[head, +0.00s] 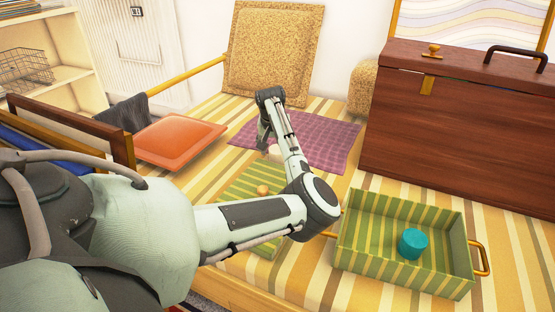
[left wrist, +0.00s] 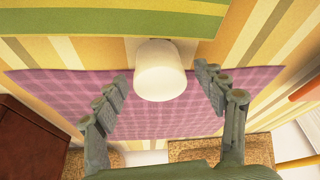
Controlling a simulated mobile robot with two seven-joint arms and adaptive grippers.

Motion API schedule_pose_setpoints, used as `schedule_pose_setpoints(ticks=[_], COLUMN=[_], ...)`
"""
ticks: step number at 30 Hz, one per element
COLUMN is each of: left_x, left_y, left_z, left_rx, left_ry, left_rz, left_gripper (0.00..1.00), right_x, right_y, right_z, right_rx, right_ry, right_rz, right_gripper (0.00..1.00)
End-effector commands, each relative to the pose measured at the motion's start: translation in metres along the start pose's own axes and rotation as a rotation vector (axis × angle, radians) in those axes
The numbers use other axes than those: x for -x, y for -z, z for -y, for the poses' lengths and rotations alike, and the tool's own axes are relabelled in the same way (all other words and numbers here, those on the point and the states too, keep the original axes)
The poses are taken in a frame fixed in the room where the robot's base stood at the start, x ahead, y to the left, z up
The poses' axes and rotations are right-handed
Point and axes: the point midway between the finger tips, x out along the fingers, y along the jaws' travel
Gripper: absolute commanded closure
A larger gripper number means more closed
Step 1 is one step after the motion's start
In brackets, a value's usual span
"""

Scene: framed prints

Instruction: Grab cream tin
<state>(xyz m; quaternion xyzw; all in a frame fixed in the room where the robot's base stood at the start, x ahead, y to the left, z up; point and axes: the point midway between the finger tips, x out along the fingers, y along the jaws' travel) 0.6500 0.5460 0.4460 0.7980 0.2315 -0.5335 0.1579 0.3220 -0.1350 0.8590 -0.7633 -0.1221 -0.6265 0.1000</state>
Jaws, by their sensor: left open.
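The cream tin (left wrist: 160,70) is a pale, short cylinder. In the left wrist view it shows between the fingertips of my left gripper (left wrist: 160,78), at the edge of the purple checked cloth (left wrist: 150,115). My left gripper is open, with a finger to each side of the tin and a gap on both sides; whether the tin is fully within the jaws I cannot tell. In the head view, my left gripper (head: 264,142) points down over the cloth, and the tin is mostly hidden behind my arm. My right gripper is not in view.
A green striped box (head: 447,268) holding a teal tin (head: 412,243) stands at the right front. A green striped panel with a round knob (head: 262,190) lies under my forearm. A brown chest (head: 460,140) stands at the right, an orange cushion (head: 180,138) at the left.

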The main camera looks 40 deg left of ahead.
Motion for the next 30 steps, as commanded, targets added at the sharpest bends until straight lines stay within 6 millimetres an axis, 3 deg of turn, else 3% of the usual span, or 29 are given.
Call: schedule_pose_setpoints(ticks=[9, 23, 30], left_x=[-0.0069, -0.0069, -0.0060], left_y=[0.0008, 0.0006, 0.0013], left_z=[-0.0001, 0.0000, 0.0001], left_rx=[0.000, 0.001, 0.001], left_ry=[0.000, 0.000, 0.000], left_rz=[-0.002, -0.002, -0.003], left_gripper=[0.29, 0.85, 0.88], right_x=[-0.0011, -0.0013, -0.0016], right_y=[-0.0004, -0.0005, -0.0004], right_z=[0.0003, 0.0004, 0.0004], right_rx=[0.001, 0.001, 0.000], right_ry=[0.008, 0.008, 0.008], right_rz=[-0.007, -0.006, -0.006], right_gripper=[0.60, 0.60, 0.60])
